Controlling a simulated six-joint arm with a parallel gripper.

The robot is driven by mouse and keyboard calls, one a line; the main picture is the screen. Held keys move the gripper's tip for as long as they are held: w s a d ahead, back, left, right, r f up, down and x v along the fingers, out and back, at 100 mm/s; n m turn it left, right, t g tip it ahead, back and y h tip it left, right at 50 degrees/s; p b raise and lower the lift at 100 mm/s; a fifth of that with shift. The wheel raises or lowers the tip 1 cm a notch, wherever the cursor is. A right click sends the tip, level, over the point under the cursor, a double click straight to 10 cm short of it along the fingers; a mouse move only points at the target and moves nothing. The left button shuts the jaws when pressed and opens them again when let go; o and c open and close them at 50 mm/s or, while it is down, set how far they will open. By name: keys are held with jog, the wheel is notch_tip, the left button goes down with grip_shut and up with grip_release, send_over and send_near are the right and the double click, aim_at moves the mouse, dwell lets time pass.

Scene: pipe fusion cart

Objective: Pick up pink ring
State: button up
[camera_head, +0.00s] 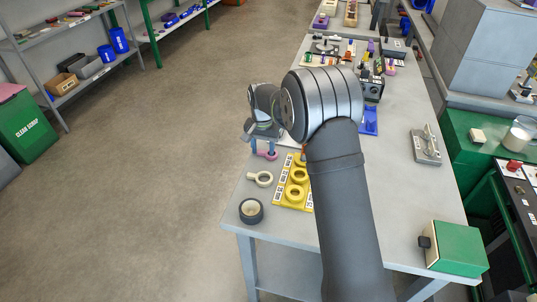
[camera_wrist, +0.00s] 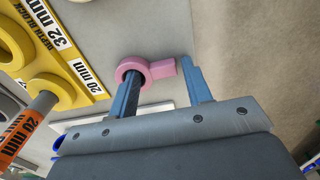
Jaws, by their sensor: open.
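The pink ring (camera_wrist: 121,71), a round loop with a short rectangular tab, lies on the grey table near its left edge. In the head view the pink ring (camera_head: 268,156) shows just below my fingers and is partly hidden. My gripper (camera_wrist: 161,64) is open, with two blue fingers. In the wrist view one finger overlaps the ring's hole and the other is beyond the tab's end, so the tab shows between them. I cannot tell whether the fingers touch the ring. My gripper (camera_head: 263,150) points down over the table edge area in the head view.
A yellow depth block (camera_wrist: 62,50) with size labels lies beside the ring. A beige ring (camera_head: 260,179) and a dark tape roll (camera_head: 251,211) lie nearer the table's front. An orange-labelled rod (camera_wrist: 22,130) stands close in the wrist view. Open floor lies left of the table.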

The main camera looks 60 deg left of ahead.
aim_at(265, 151)
jog(key=c, duration=0.7)
jog(key=shift+r, duration=0.1)
jog(key=shift+r, duration=0.35)
notch_tip(265, 151, up, 9)
jog(key=shift+w+d, duration=0.15)
jog(key=shift+w, duration=0.1)
jog(key=w+d+r, duration=0.6)
jog(key=d+r, duration=0.2)
jog(key=shift+w+d+r, duration=0.15)
jog(key=shift+w, duration=0.15)
